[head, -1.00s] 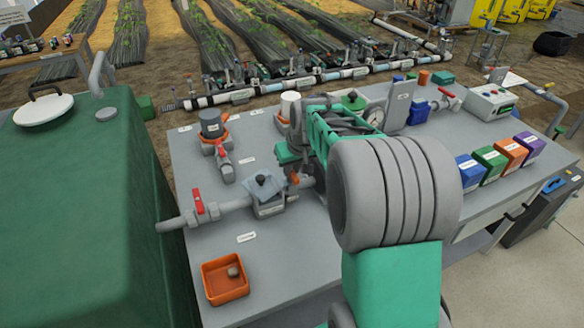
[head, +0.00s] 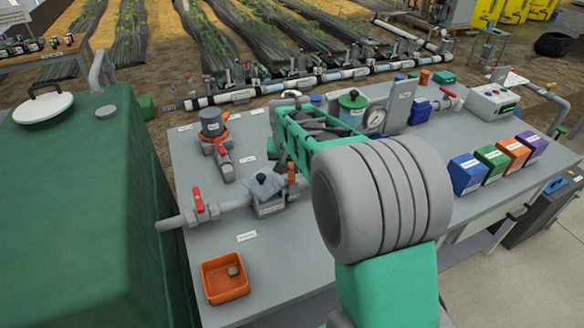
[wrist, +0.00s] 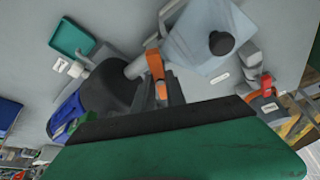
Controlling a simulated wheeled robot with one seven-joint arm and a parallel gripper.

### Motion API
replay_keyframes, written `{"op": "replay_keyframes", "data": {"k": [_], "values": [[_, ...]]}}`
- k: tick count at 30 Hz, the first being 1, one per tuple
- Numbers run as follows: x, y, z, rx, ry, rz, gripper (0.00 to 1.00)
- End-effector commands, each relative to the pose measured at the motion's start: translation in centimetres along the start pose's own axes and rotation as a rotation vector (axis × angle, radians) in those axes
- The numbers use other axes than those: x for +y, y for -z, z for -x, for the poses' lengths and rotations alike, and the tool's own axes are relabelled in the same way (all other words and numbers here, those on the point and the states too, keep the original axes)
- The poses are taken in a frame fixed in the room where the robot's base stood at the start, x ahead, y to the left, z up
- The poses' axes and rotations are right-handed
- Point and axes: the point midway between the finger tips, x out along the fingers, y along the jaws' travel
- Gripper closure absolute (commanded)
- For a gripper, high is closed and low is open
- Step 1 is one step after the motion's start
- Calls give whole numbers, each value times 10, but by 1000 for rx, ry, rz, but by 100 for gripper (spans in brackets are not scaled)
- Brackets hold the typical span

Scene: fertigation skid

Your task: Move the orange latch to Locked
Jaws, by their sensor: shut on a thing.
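The orange latch (wrist: 155,64) stands beside a grey box-shaped housing with a pale lid (wrist: 195,38) and black knob. In the head view the latch (head: 291,171) shows as a small upright orange piece at the right of that housing (head: 270,207). My gripper (wrist: 160,90) is shut on the latch, with its dark fingers on either side of the orange. In the head view my gripper (head: 282,161) reaches down beside the housing, and my forearm covers the bench behind it. No readable Locked marking shows; the nearby labels are too small to read.
A red-handled valve (head: 198,201) sits on the pipe left of the housing. A grey-capped fitting (head: 211,123) stands behind. An orange tray (head: 224,278) lies at the front. A pressure gauge (head: 376,118) stands right of my arm. The grey bench top (head: 190,265) is clear around the tray.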

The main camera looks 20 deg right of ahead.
Motion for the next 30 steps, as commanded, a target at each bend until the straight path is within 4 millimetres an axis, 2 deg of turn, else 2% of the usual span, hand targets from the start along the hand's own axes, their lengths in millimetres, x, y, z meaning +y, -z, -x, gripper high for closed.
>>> {"op": "replay_keyframes", "data": {"k": [30], "values": [[-9, 5, 0, 0, -359, -865, 100]]}}
